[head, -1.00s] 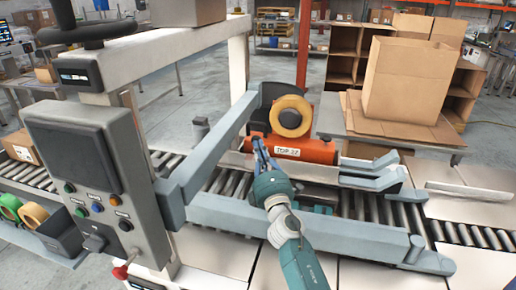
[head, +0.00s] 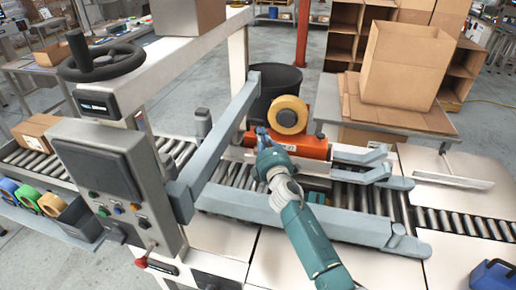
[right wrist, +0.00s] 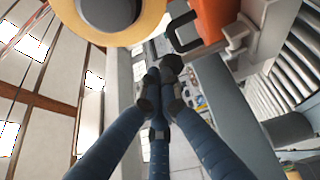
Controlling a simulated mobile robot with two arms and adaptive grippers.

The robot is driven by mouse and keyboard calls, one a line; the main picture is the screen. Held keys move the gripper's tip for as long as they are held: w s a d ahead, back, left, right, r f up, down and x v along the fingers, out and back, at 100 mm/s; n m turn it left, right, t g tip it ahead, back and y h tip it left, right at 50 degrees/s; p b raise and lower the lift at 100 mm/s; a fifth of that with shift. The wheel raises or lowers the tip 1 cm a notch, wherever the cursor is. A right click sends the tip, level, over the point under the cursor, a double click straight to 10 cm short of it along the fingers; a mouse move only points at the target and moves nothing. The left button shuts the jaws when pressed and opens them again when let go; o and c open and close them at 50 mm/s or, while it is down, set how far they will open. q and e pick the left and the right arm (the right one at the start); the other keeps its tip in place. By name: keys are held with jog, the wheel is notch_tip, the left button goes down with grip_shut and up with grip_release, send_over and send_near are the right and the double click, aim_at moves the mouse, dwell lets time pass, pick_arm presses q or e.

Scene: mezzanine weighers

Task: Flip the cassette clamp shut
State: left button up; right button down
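The orange tape cassette (head: 300,146) carries a tan tape roll (head: 288,115) and sits on the far side of the roller conveyor. In the right wrist view the roll (right wrist: 140,28) fills the top, and the orange body (right wrist: 213,18) has a black loop-shaped part (right wrist: 184,32) beside it. I cannot tell whether that loop is the clamp. My right gripper (head: 262,134) is at the cassette's left end, close to the roll. In the wrist view its fingertips (right wrist: 160,88) are drawn together, with nothing visible held. A dark knob-like piece shows just beyond them. My left gripper is out of view.
A grey control panel (head: 100,170) and a black handwheel (head: 100,60) stand at left. A slanted grey arm (head: 222,138) and a side rail (head: 300,218) flank my right arm. A cardboard box (head: 405,70) is behind at right; a blue bin (head: 492,275) is lower right.

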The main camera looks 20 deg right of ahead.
jog(key=shift+w+d+r+b, duration=0.1)
jog(key=shift+w+d+b, duration=0.55)
jog(key=shift+w, duration=0.4)
jog(key=shift+w+d+r+b, duration=0.1)
jog(key=shift+w+d+b, duration=0.55)
jog(key=shift+w, duration=0.4)
jog(key=shift+d, duration=0.1)
